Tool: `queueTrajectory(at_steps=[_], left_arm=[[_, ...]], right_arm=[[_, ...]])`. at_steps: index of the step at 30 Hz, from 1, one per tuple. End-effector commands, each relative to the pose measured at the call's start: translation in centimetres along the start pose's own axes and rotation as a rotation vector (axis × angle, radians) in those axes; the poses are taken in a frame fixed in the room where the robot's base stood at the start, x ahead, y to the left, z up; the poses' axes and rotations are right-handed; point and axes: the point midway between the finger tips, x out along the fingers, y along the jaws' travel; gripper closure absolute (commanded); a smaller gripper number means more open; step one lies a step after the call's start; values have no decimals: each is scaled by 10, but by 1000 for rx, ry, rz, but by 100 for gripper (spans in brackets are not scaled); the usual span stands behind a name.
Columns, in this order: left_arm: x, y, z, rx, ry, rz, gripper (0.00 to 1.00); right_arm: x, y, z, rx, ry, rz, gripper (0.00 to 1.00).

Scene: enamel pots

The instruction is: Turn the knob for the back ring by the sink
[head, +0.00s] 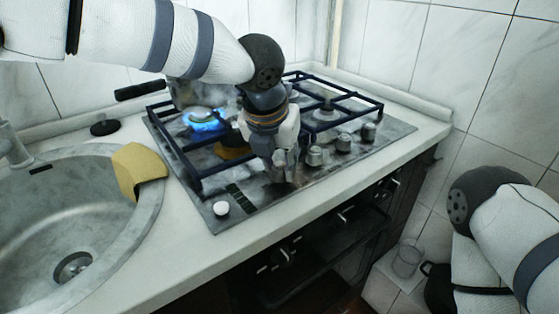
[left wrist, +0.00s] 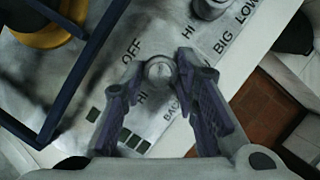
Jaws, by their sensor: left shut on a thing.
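My left gripper (head: 284,178) reaches down to the hob's control strip. In the left wrist view its fingertips (left wrist: 160,66) are closed around a round metal knob (left wrist: 159,72), with the letters "BACK", "HI" and "OFF" printed near it. In the head view the gripper hides this knob. A blue flame (head: 204,121) burns at the back ring on the sink side. The steel hob (head: 225,190) carries dark pan grates.
More knobs (head: 343,143) stand to the right of the gripper. The sink (head: 60,215) with a yellow cloth (head: 138,171) lies left. A pot with a dark handle (head: 139,90) is at the back.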

Motion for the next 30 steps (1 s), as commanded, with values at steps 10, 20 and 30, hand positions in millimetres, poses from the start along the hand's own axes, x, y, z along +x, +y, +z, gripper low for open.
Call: queueTrajectory(at_steps=[10, 20, 30], left_arm=[[1, 2, 0, 290, 0, -126, 100], [4, 4, 1, 578, 1, -247, 100], [6, 5, 2, 875, 2, -370, 100]], right_arm=[[-3, 0, -2, 0, 8, -1, 60], [10, 0, 6, 0, -30, 1, 60], [28, 1, 17, -1, -79, 4, 60]])
